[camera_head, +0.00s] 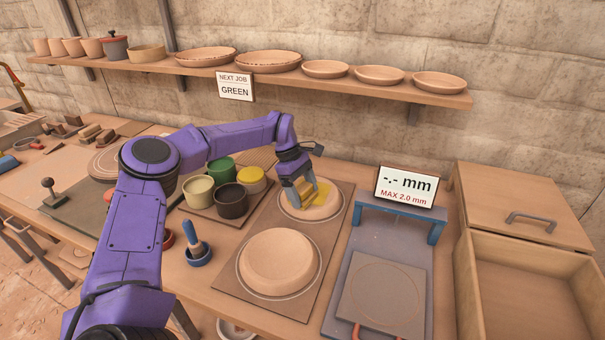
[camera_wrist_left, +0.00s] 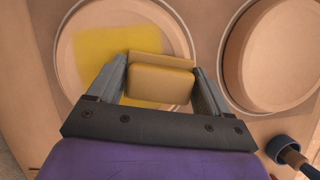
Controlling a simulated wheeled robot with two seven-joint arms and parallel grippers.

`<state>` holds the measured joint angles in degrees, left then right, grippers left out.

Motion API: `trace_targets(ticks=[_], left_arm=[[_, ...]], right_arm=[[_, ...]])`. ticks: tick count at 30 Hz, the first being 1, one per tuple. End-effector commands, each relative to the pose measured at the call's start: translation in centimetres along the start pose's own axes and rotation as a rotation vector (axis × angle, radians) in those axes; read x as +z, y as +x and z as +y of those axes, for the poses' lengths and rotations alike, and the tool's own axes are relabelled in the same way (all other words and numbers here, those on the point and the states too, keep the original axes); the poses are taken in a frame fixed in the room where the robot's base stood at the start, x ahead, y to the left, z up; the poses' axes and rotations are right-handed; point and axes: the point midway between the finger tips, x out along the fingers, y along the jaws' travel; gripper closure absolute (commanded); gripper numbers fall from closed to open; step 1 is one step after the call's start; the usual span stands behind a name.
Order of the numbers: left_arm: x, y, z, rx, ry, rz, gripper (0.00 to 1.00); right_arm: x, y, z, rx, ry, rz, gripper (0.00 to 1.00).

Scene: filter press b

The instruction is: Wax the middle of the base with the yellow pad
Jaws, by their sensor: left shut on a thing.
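My left gripper (camera_head: 304,191) is shut on the yellow pad (camera_wrist_left: 160,83), a block with a tan backing that sits between its fingers in the left wrist view. The pad is over the base of the far upturned plate (camera_head: 293,210), touching or just above it; I cannot tell which. A yellow wax patch (camera_head: 322,192) covers part of that base, and it also shows in the left wrist view (camera_wrist_left: 110,65), left of and around the pad. A second upturned plate (camera_head: 276,262) nearer me has a bare base. My right gripper is not in view.
Green, yellow, cream and dark pots (camera_head: 231,200) stand left of the plates. A blue-handled tool (camera_head: 191,238) stands in a blue holder. A gauge stand (camera_head: 397,216) with a display is at right, beside an open drawer (camera_head: 520,300). A shelf of bowls (camera_head: 267,61) runs behind.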

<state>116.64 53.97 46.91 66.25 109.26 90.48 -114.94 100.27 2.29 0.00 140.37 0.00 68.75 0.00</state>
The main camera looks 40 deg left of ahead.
Motion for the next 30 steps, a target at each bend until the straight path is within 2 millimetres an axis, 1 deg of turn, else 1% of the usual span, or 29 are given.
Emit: trace_targets(ticks=[1,2,3,21,25,30], left_arm=[[0.3,-0.6,0.0,0.001,0.000,0.000,0.45],[0.3,-0.8,0.0,0.000,-0.001,0.000,0.45],[0.7,-2.0,0.0,0.005,0.000,0.000,0.45],[2.3,-7.1,-0.4,0.005,-0.010,0.001,0.45],[2.4,-7.7,-0.4,0.005,-0.011,0.000,0.45],[2.4,-7.7,-0.4,0.005,-0.011,0.000,0.45]], right_arm=[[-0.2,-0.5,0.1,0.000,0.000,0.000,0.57],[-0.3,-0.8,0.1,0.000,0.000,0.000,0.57],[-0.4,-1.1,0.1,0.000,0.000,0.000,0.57],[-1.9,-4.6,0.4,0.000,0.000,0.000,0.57],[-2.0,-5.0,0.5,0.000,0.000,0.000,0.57],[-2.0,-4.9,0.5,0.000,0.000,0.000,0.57]])
